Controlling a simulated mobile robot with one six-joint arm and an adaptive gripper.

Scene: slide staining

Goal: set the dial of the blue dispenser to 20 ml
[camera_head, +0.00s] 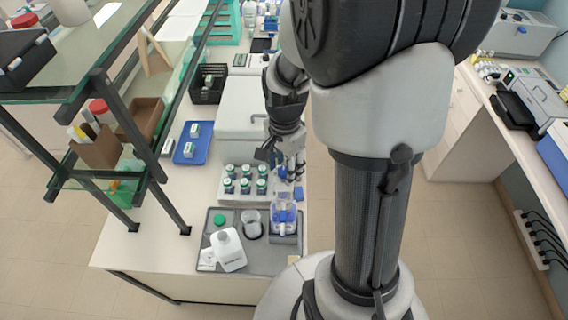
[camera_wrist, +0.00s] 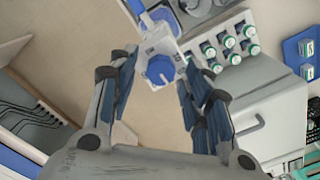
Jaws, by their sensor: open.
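The blue dispenser (camera_head: 284,216) stands on the right part of the grey tray, with blue showing in its clear lower part. In the wrist view its white body (camera_wrist: 157,42) shows at the top, with a blue, many-sided dial (camera_wrist: 160,69) facing the camera. The dial's markings are too small to read. My gripper (camera_wrist: 160,95) is open and empty. Its two fingers lie left and right of the dial in the picture, apart from it. In the head view my gripper (camera_head: 291,160) is beyond the dispenser, partly hidden by my arm.
A rack of several green-capped vials (camera_head: 244,184) stands close to the left of my gripper; it shows in the wrist view too (camera_wrist: 228,46). The grey tray (camera_head: 262,262) also holds a white bottle (camera_head: 228,250) and a beaker (camera_head: 252,224). A white box-like device (camera_head: 243,108) stands behind.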

